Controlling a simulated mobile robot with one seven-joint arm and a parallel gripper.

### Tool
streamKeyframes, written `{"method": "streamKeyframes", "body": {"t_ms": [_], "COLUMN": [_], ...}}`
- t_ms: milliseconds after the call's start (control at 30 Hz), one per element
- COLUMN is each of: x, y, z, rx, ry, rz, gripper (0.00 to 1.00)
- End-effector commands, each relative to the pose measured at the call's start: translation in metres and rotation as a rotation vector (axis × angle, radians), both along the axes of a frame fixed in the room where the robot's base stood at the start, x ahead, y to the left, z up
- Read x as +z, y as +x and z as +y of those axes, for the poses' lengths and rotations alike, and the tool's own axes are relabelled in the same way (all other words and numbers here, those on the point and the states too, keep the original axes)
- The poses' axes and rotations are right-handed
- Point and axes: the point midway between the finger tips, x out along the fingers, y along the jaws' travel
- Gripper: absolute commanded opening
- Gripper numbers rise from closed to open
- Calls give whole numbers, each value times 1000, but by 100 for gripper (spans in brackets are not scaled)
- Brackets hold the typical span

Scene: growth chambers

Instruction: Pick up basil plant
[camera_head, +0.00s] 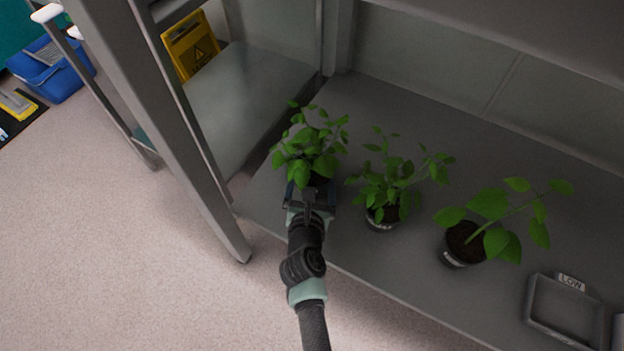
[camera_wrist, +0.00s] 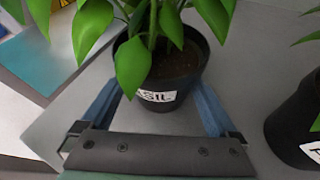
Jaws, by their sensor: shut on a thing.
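The basil plant (camera_head: 309,150) has broad green leaves and stands upright at the left end of the grey shelf. In the wrist view its black pot (camera_wrist: 176,84) shows a white label that reads in part "SIL". My gripper (camera_head: 311,190) reaches in from the front, with one blue finger on each side of the pot. My gripper (camera_wrist: 158,100) is shut on the pot. Leaves hide the upper part of the pot and the fingertips. I cannot tell whether the pot's base touches the shelf.
A second potted plant (camera_head: 382,205) stands close to the right of the basil, and a third (camera_head: 466,242) farther right. An empty grey tray (camera_head: 566,312) near a "LOW" label (camera_head: 571,282) lies at the right. A metal post (camera_head: 160,110) rises at the left.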

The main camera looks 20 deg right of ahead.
Motion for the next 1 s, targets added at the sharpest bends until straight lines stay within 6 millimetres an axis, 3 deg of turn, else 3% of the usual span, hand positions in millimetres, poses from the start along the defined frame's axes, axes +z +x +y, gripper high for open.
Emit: {"method": "streamKeyframes", "body": {"t_ms": [267, 700, 1000], "x": [24, 90, 101], "y": [1, 0, 0], "z": [0, 0, 0], "rx": [2, 1, 1], "ry": [-1, -1, 0], "rz": [-3, -2, -1], "gripper": [18, 18, 18]}}
